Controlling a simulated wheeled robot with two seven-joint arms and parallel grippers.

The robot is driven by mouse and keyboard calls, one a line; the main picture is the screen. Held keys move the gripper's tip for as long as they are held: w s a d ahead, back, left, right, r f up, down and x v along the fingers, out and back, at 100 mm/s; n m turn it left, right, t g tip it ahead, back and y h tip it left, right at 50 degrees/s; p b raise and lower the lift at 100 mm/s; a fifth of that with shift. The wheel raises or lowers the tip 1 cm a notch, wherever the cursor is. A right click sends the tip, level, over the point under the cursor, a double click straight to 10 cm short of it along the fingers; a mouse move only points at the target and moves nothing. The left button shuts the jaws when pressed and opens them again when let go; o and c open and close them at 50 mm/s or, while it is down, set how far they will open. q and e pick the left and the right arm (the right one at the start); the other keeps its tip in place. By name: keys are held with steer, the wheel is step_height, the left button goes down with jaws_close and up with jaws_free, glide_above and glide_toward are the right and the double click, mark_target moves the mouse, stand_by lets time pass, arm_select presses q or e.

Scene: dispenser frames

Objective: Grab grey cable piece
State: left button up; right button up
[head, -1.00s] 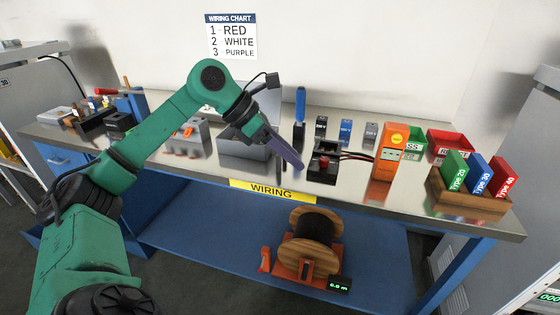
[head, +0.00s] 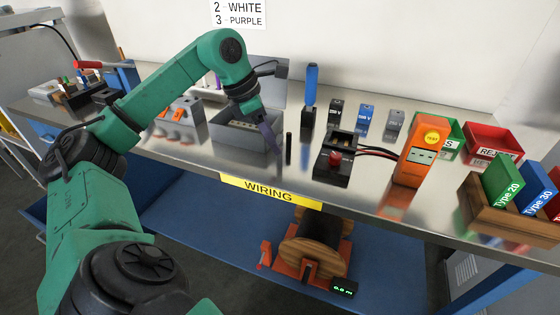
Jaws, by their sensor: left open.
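A thin, dark, upright stick (head: 289,148), which looks like the cable piece, stands near the front edge of the metal bench. It looks nearly black rather than clearly grey. My left gripper (head: 277,152) points down just to the left of it, with its purple-grey fingers close to the stick. I cannot tell whether they touch it. The jaws are open, though the gap between the fingers is hard to see from this side. My right gripper is not in view.
An open grey box (head: 232,138) stands behind my left gripper. A black device with a red button (head: 334,162) and an orange tester (head: 418,152) stand to the right. A wooden holder (head: 490,214) carries coloured cards. A cable spool (head: 318,242) sits below.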

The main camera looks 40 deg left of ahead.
mark_target(279, 166)
arm_select(q)
steer(key=x, duration=0.4)
steer(key=shift+f, duration=0.2)
steer(key=shift+w+d+f, duration=0.1)
steer(key=shift+w+f, duration=0.1)
steer(key=shift+f, duration=0.15)
jaws_close()
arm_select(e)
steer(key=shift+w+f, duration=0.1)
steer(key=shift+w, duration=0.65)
arm_select(q)
steer(key=shift+r, duration=0.15)
